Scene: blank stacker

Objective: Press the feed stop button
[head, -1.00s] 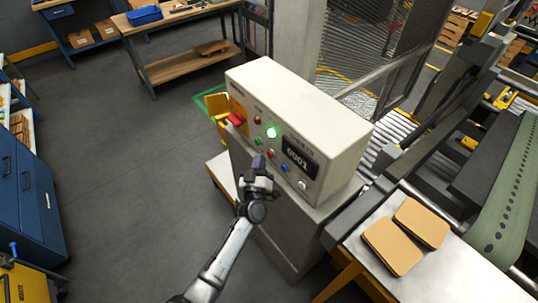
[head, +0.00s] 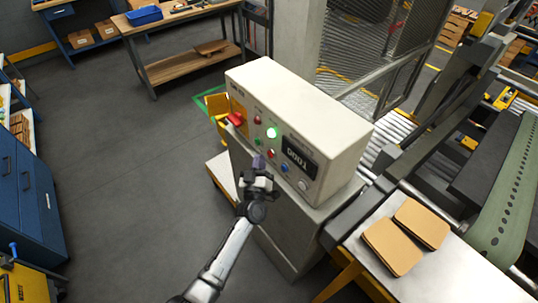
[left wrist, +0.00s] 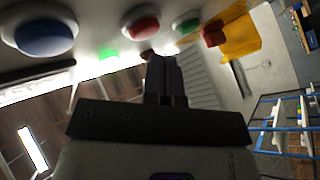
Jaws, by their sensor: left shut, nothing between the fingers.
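The control box (head: 318,111) is cream-coloured, with a row of buttons on its sloping front. A red button (head: 271,153) sits between a green button (head: 257,141) and a blue button (head: 285,166); the labels are too small to read. In the left wrist view the red button (left wrist: 143,27) is at the top, with the blue button (left wrist: 45,36) to its left and the green button (left wrist: 187,24) to its right. My left gripper (head: 258,163) is shut and empty, just in front of the panel near the green and red buttons. Its fingers (left wrist: 164,68) appear apart from the buttons. My right gripper is not visible.
A lit green lamp (head: 271,132), a counter display (head: 299,158) and a red switch on a yellow plate (head: 236,119) share the panel. Tan blanks (head: 393,247) lie on a table at right. The floor at left is clear.

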